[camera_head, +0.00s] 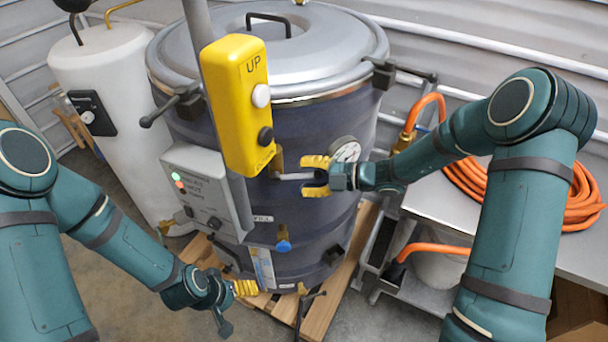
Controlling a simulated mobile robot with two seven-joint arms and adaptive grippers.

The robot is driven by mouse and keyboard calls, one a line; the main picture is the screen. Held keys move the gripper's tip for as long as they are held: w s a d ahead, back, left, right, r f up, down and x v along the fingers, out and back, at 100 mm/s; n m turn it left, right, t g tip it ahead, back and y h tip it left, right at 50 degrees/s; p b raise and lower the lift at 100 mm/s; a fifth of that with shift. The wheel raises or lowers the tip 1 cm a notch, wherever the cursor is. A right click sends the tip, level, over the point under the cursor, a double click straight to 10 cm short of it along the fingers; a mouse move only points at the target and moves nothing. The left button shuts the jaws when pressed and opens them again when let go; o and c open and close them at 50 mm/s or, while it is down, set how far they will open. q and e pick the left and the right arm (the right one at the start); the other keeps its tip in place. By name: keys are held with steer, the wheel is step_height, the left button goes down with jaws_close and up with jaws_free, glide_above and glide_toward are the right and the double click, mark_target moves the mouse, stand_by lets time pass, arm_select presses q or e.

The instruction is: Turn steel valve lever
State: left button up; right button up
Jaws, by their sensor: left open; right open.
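A short steel lever (294,177) sticks out to the right from a brass fitting (277,161) on the front of the dark drum (310,130). My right gripper (314,176) is open, with its yellow fingertips above and below the lever's free end. Whether either finger touches the lever cannot be told. My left gripper (244,288) is open and low, beside the drum's lower front, with nothing seen in it. It is well below and left of the lever.
A yellow pendant (237,105) marked UP hangs in front of the drum, above a grey control box (206,190). A round gauge (346,150) sits just right of the lever. A wooden pallet (342,275) lies under the drum. An orange hose (582,200) lies coiled on the bench at right.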

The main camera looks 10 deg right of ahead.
steer(key=shift+w+a+f, duration=0.1)
steer(key=shift+w+a, duration=0.15)
steer(key=shift+a, duration=0.05)
jaws_close()
stand_by(0.3)
